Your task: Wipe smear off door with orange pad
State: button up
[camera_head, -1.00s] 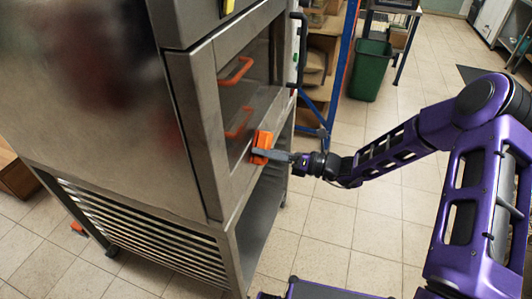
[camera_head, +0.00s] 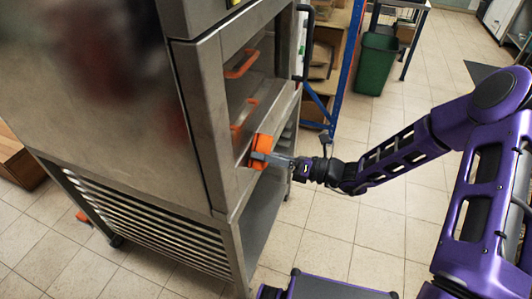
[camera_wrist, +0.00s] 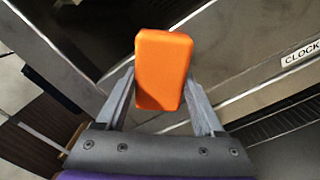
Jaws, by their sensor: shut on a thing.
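The orange pad (camera_head: 261,150) is held between the fingers of my gripper (camera_head: 272,159), against or very close to the lower part of the oven door (camera_head: 228,70). In the wrist view the orange pad (camera_wrist: 163,68) stands between the two grey fingers of my gripper (camera_wrist: 160,100) and covers part of the door behind it. The door has a dark glass window in a steel frame. I cannot make out a smear on it; the pad may hide some of the glass. Whether the pad touches the glass is not clear.
An orange handle-like shape (camera_head: 241,63) shows at the door's window. The steel cabinet (camera_head: 90,80) stands on a slatted rack (camera_head: 150,225). A green bin (camera_head: 376,62) and blue-framed shelving (camera_head: 345,70) are behind. The tiled floor at the right is mostly clear.

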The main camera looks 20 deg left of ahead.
jog(key=shift+d, duration=2.7)
jog(key=shift+d, duration=0.1)
jog(key=shift+d, duration=1.45)
